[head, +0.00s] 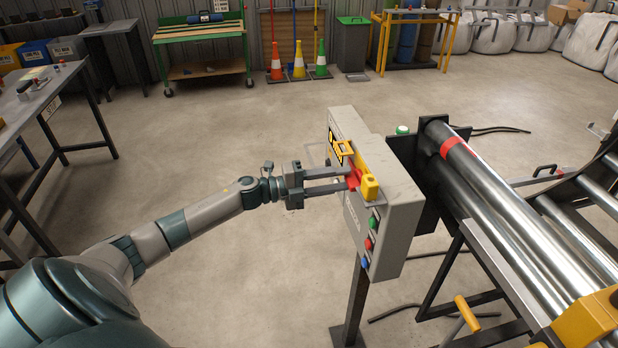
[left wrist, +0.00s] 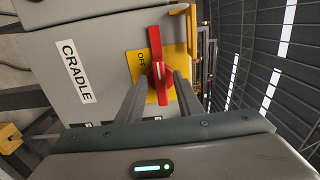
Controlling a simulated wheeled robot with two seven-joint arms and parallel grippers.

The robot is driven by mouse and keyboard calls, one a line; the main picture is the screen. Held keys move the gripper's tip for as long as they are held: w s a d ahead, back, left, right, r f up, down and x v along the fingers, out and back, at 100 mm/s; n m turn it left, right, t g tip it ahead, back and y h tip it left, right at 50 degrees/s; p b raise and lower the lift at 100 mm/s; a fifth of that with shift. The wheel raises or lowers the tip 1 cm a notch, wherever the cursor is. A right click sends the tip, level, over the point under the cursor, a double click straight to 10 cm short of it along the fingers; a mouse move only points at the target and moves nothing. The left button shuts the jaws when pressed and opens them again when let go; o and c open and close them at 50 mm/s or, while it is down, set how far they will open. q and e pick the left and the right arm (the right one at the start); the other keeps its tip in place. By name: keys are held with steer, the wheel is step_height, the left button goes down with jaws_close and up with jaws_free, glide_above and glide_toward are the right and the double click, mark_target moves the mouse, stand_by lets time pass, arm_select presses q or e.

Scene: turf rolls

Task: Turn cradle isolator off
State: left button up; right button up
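The cradle isolator is a red rotary handle (left wrist: 156,45) on a yellow plate (left wrist: 140,75) on a grey box (left wrist: 105,38) labelled CRADLE. In the left wrist view the handle bar runs nearly up and down; the word OFF shows on the plate to its left. The red handle also shows in the head view (head: 353,179), partly hidden by a finger. My left gripper (head: 347,178) is in front of the box, with its fingers apart. In the left wrist view the fingers lie either side of the handle's lower half; firm contact cannot be seen. My right gripper is out of view.
The grey box (head: 398,215) stands on a post and has green, red and blue buttons on its near side. A yellow bracket (head: 345,147) sticks out beside the isolator. Steel rollers (head: 500,205) stand to the right. The floor left of the box is clear.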

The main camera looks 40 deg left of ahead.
arm_select(q)
steer(key=shift+s+a+f+b, duration=0.2)
steer(key=shift+s+a+b, duration=0.15)
steer(key=shift+s+a, duration=0.2)
steer(key=b+v, duration=0.5)
steer(key=v, duration=1)
steer(key=shift+s+a, duration=0.2)
steer(key=shift+s, duration=0.05)
steer(key=shift+r, duration=0.15)
